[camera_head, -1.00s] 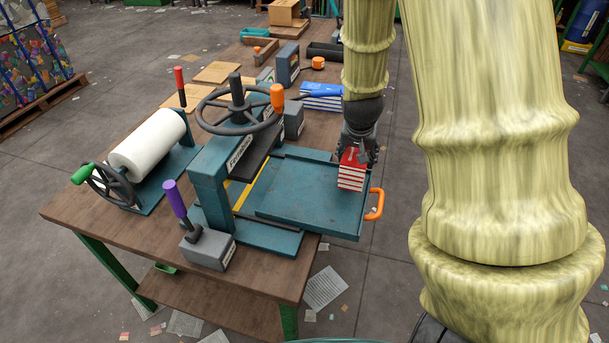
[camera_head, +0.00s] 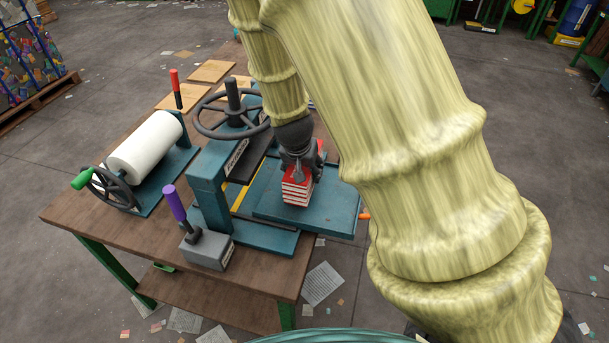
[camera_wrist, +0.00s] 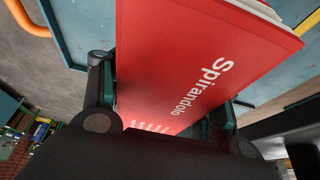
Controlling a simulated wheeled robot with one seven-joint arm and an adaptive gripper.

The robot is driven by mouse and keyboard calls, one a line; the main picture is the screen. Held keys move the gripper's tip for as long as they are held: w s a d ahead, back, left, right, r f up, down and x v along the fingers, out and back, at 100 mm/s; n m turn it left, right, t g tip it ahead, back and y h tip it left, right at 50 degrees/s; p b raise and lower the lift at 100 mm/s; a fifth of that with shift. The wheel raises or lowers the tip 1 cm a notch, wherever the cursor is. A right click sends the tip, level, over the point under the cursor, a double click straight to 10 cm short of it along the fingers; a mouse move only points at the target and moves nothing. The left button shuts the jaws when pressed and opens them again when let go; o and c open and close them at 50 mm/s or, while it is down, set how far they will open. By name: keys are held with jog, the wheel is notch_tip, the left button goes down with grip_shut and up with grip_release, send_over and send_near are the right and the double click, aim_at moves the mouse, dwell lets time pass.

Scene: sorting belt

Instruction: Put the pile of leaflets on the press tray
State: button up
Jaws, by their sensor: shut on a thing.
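The pile of leaflets (camera_head: 297,188) is a red and white stack. My gripper (camera_head: 300,168) is shut on it, over the middle of the teal press tray (camera_head: 335,208). In the wrist view the red top leaflet (camera_wrist: 190,60), lettered "Spirandolo", lies between my two fingers (camera_wrist: 165,115). In the head view I cannot tell whether the pile touches the tray or hangs just above it. The tray is pulled out from the press (camera_head: 210,185), and its orange handle (camera_head: 364,215) is partly hidden by my arm.
The press's handwheel (camera_head: 232,115) stands behind and left of my gripper. A grey block with a purple-handled lever (camera_head: 207,250) is at the front left. A white roller (camera_head: 147,147) stands further left. The bare tray front is clear.

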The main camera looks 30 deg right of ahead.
jog(key=shift+f+p, duration=0.35)
jog(key=shift+f, duration=1.2)
jog(key=o, duration=1.5)
jog(key=shift+c, duration=0.2)
jog(key=shift+b+v, duration=0.6)
jog(key=shift+v, duration=5.4)
